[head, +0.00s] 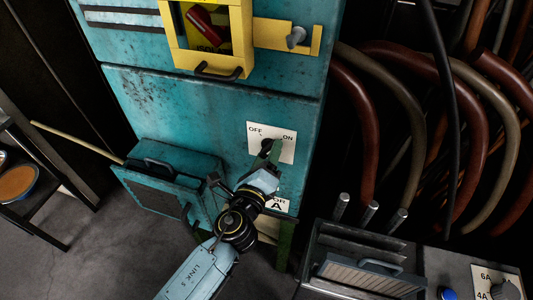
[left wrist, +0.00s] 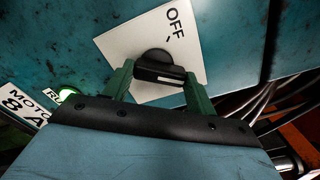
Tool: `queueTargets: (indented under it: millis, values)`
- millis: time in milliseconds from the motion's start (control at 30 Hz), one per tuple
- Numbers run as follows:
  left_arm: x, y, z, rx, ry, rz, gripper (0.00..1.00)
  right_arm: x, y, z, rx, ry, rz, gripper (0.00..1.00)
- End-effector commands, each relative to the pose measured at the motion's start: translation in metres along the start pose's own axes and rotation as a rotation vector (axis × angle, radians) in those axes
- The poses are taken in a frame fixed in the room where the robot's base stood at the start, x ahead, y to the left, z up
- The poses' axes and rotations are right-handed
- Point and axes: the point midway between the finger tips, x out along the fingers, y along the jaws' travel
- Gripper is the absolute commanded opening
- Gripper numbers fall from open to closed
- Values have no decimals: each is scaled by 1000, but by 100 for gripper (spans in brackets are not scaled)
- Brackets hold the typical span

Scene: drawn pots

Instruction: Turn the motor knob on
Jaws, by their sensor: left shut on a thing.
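The motor knob (head: 266,145) is a black rotary knob on a white OFF/ON plate (head: 288,152) on the teal cabinet front. In the left wrist view, the knob (left wrist: 153,64) has a white mark at its right end, turned away from the OFF label. ON is readable in the head view but hidden in the wrist view. My left gripper (head: 268,155) is shut on the knob, with its green fingers (left wrist: 158,88) on either side of the handle. A green lamp (left wrist: 67,94) glows beside the MOTOR 8 A plate (left wrist: 25,108). My right gripper is out of view.
A yellow box (head: 240,38) with a red handle (head: 206,28) sits above. A teal box (head: 170,170) juts out at lower left. Thick hoses (head: 445,100) hang at right. A unit with slats (head: 365,268) and a control panel (head: 470,285) stand at lower right.

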Motion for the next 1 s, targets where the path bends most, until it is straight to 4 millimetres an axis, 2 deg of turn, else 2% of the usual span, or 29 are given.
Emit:
queueTargets:
  millis: [400,933,967,1000]
  values:
    - [0,0,-1,176,1,0,34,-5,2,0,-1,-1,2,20]
    - [0,1,-1,198,1,0,34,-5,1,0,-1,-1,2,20]
    - [0,1,-1,198,1,0,59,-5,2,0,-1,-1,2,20]
    - [0,1,-1,198,1,0,64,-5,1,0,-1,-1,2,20]
